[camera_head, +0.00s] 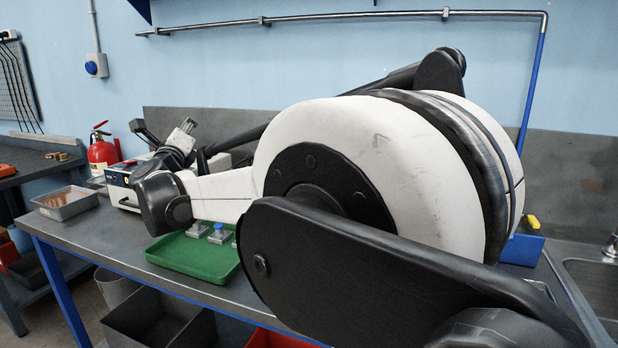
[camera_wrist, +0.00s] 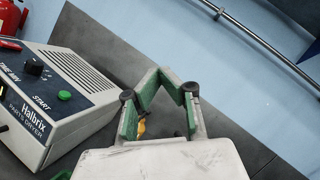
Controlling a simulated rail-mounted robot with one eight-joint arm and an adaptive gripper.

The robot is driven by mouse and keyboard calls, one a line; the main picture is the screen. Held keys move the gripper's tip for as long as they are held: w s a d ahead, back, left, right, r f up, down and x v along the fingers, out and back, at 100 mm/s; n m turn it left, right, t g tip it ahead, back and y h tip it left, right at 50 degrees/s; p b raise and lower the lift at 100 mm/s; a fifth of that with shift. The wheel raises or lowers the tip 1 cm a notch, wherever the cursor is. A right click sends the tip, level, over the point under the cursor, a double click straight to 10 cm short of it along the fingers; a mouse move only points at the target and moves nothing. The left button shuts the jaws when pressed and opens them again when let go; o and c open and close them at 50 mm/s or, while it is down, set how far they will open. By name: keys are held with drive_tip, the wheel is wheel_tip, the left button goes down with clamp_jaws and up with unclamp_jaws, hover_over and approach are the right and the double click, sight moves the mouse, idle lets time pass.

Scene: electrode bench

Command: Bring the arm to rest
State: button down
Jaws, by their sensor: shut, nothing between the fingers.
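My gripper (camera_wrist: 172,78) shows in the wrist view, with its green-lined fingers angled together and nothing held between them. It points up over the grey bench toward the wall. In the head view my arm is folded low across the bench, its large white joint filling the middle and right, and the gripper end is small and partly hidden by my own links. A small yellow thing (camera_wrist: 141,127) shows between the finger links; I cannot tell what it is. A white parts dryer (camera_wrist: 80,97) stands left of the gripper, apart from it.
A green tray (camera_head: 178,262) with several metal pieces with blue tops lies below my arm. A grey metal tray (camera_head: 66,203) sits at the bench's left end. A red fire extinguisher (camera_head: 102,152) stands behind. A sink (camera_head: 595,290) is at right, a wall pipe (camera_head: 350,15) above.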

drive_tip(key=s+d+r+n+g+y, duration=0.25)
drive_tip(key=d+r+n+y, duration=0.25)
drive_tip(key=d+n, duration=0.5)
drive_tip(key=s+d+f+n+g+p, duration=0.25)
drive_tip(key=s+d+n, duration=0.55)
drive_tip(key=d, duration=0.5)
drive_tip(key=s+d+f+n+g+h+p, duration=0.1)
drive_tip(key=s+d+f+n+g+h, duration=0.2)
drive_tip(key=s+d+f, duration=0.9)
drive_tip(key=s+d+f+n+g+h+p, duration=0.1)
drive_tip(key=s+d+f+n+g+h, duration=0.2)
drive_tip(key=s+d+f, duration=1)
drive_tip(key=s+d+n+g, duration=0.1)
drive_tip(key=s+d+g, duration=0.1)
drive_tip(key=s, duration=0.5)
drive_tip(key=shift+s+d+f+n+g, duration=0.25)
drive_tip(key=shift+d+n+g, duration=0.15)
drive_tip(key=shift+g, duration=0.3)
